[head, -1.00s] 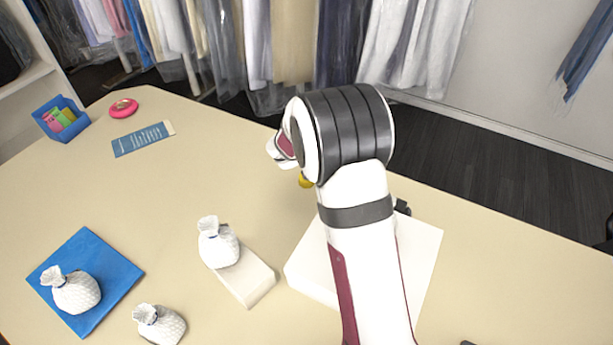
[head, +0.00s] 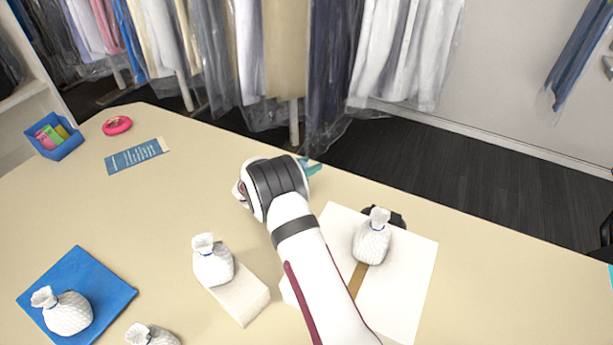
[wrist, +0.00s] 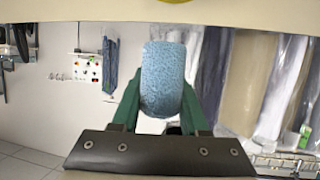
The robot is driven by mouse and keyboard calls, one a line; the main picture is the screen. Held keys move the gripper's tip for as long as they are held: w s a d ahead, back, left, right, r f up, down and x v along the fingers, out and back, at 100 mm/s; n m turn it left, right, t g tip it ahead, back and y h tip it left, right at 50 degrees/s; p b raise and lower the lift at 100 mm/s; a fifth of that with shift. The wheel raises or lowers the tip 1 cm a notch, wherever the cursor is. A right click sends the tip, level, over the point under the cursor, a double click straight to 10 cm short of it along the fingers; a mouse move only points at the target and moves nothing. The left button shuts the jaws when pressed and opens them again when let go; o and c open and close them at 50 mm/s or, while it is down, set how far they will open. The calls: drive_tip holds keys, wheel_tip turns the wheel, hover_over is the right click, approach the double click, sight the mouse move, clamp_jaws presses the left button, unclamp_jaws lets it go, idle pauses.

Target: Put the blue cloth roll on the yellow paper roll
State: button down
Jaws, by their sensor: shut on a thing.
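The blue cloth roll (wrist: 162,80) is held between the green fingers of my gripper (wrist: 160,100) in the wrist view. The roll is clear of the table there. In the head view a green part of my gripper (head: 312,168) shows past my wrist, and the cloth roll is hidden behind my arm. A yellow round thing, seemingly the yellow paper roll (wrist: 179,3), is cut off at the top edge of the wrist view, by the table. It is hidden in the head view. The two rolls look apart.
White sacks stand on a white block (head: 242,300), a blue cloth (head: 105,285) and a white board (head: 415,270). A blue bin (head: 65,150), pink ring (head: 117,125) and blue card (head: 130,158) lie at left. The table between card and arm is clear.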

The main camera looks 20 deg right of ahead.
wheel_tip(320, 180, down, 4)
drive_tip(key=shift+w+a+f, duration=0.1)
drive_tip(key=shift+w+a, duration=0.05)
drive_tip(key=shift+f, duration=0.15)
drive_tip(key=shift+c, duration=2.1)
unclamp_jaws()
drive_tip(key=shift+a+r, duration=0.15)
drive_tip(key=shift+r, duration=0.15)
drive_tip(key=v, duration=0.7)
drive_tip(key=shift+s, duration=0.2)
